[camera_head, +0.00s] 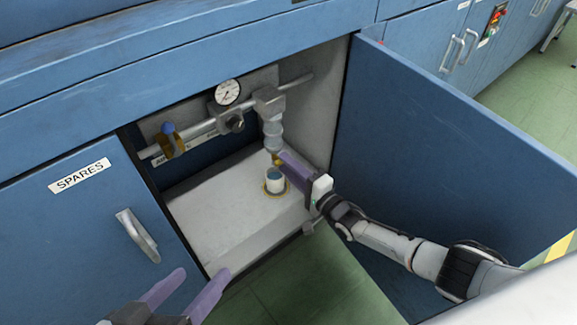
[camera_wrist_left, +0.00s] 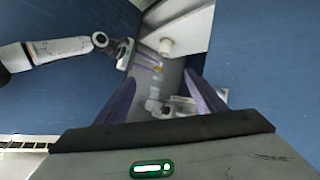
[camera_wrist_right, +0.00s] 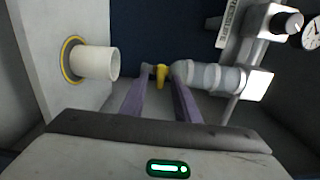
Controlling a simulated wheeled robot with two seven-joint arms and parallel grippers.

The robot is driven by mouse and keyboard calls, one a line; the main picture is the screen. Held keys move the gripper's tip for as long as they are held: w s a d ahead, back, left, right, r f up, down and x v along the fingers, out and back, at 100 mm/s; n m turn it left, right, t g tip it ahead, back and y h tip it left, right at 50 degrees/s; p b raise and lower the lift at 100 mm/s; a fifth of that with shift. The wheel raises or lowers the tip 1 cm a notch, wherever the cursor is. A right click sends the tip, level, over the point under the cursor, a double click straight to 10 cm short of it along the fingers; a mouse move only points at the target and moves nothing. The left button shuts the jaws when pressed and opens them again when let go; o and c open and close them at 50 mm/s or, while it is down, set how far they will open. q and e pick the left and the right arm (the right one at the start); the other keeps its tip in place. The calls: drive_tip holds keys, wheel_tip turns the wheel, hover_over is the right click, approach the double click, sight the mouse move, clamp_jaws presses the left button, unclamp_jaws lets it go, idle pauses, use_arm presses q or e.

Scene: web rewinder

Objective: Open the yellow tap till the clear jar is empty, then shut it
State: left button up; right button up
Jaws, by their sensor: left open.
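The clear jar (camera_head: 273,132) hangs under the pipe fitting inside the open cabinet; it also shows in the right wrist view (camera_wrist_right: 205,77). I cannot tell its liquid level. The yellow tap (camera_wrist_right: 161,77) is at the jar's lower end, mostly hidden in the head view. My right gripper (camera_wrist_right: 161,72) has its fingers on either side of the tap, closed in on it. My left gripper (camera_head: 185,288) is open and empty in front of the cabinet.
The open cabinet door (camera_head: 440,140) stands on the right. The SPARES door (camera_head: 80,215) is shut. The cabinet floor left of the cup is clear.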

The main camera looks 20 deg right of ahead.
use_arm(q)
drive_tip(key=shift+g+y, duration=0.7)
drive_tip(key=shift+y, duration=0.2)
drive_tip(key=a+f+p, duration=0.1)
drive_tip(key=p, duration=0.1)
drive_tip(key=a+f+p, duration=0.1)
drive_tip(key=f+p, duration=0.1)
drive_tip(key=shift+s+a+f, duration=0.1)
drive_tip(key=shift+s+f, duration=0.1)
use_arm(e)
drive_tip(key=v, duration=1)
drive_tip(key=shift+s, duration=0.15)
use_arm(q)
drive_tip(key=shift+r, duration=0.1)
use_arm(e)
drive_tip(key=shift+r, duration=0.1)
